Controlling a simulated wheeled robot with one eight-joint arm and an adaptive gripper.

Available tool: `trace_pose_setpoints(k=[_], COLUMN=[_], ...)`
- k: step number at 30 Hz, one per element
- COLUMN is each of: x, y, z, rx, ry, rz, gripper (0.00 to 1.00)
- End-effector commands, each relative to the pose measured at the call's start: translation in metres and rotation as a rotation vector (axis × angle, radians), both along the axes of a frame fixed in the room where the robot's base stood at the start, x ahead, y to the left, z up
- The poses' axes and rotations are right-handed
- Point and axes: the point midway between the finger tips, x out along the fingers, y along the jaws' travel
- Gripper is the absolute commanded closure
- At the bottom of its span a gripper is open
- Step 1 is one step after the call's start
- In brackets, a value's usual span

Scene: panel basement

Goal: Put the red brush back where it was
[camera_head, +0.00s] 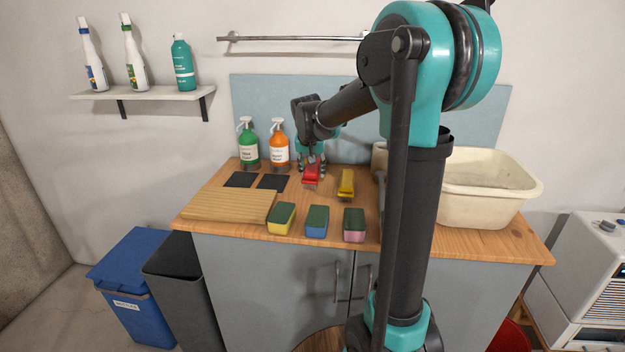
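The red brush (311,175) is at the back of the wooden worktop, just left of a yellow brush (346,183). My gripper (312,165) points down at the red brush, with its fingers at the brush's far end. The fingers are small and partly hidden behind the brush, so I cannot tell whether they grip it or stand open around it. I also cannot tell whether the brush rests on the worktop or is slightly raised.
Green (249,148) and orange (279,147) spray bottles stand left of my gripper, behind two dark pads (271,183). A wooden board (228,206) and several sponges (317,222) lie in front. A cream basin (487,202) stands right, partly behind my arm.

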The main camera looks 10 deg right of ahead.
Motion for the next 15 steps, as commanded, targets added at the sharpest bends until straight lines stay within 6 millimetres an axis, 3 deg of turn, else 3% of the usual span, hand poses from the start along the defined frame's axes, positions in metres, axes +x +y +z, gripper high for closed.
trace_pose_setpoints(k=[7,15], x=[0.0,0.0], y=[0.0,0.0], z=[-0.031,-0.035], rx=[0.0,0.0], ry=[0.0,0.0], rz=[0.0,0.0], gripper=[0.88,0.88])
